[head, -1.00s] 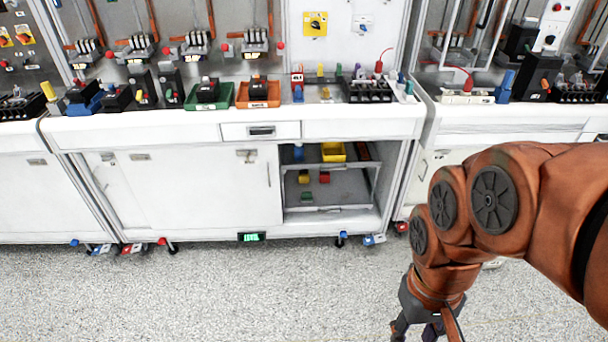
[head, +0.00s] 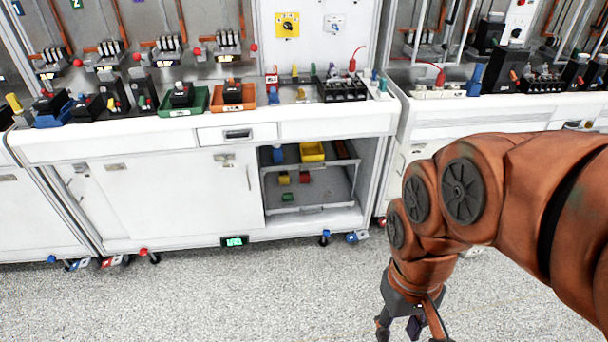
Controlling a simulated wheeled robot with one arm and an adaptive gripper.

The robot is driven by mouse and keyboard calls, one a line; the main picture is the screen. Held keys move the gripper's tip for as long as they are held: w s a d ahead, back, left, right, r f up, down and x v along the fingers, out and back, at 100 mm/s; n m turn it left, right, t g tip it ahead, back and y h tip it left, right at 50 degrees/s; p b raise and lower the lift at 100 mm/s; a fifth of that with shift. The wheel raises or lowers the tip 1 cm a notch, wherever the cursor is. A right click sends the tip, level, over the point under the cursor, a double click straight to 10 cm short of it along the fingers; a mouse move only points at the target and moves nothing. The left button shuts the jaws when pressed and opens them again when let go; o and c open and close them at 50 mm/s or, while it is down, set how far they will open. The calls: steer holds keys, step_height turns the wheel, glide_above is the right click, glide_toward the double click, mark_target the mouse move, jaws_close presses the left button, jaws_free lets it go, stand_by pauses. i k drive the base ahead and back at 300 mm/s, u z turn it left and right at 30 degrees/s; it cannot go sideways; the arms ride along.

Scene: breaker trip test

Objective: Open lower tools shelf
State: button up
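The lower tools shelf (head: 335,190) is a grey tray-like shelf inside the open right bay of the white cabinet (head: 170,190). My gripper (head: 400,332) hangs low at the bottom of the view, in front of and to the right of the bay, well apart from the shelf. Its fingers are partly cut off by the frame edge, and I cannot tell how far apart they are.
A sliding door (head: 185,190) covers the cabinet's left part. A green tray (head: 182,106) and an orange tray (head: 234,96) stand on the worktop. Casters and a small green display (head: 234,241) sit at the cabinet's foot. The speckled floor (head: 240,300) in front is clear.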

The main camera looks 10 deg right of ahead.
mark_target(328, 187)
steer(key=k, duration=0.65)
steer(key=u, duration=0.6)
steer(key=i, duration=0.75)
steer(key=u, duration=0.45)
steer(key=i, duration=1.05)
steer(key=z, duration=0.4)
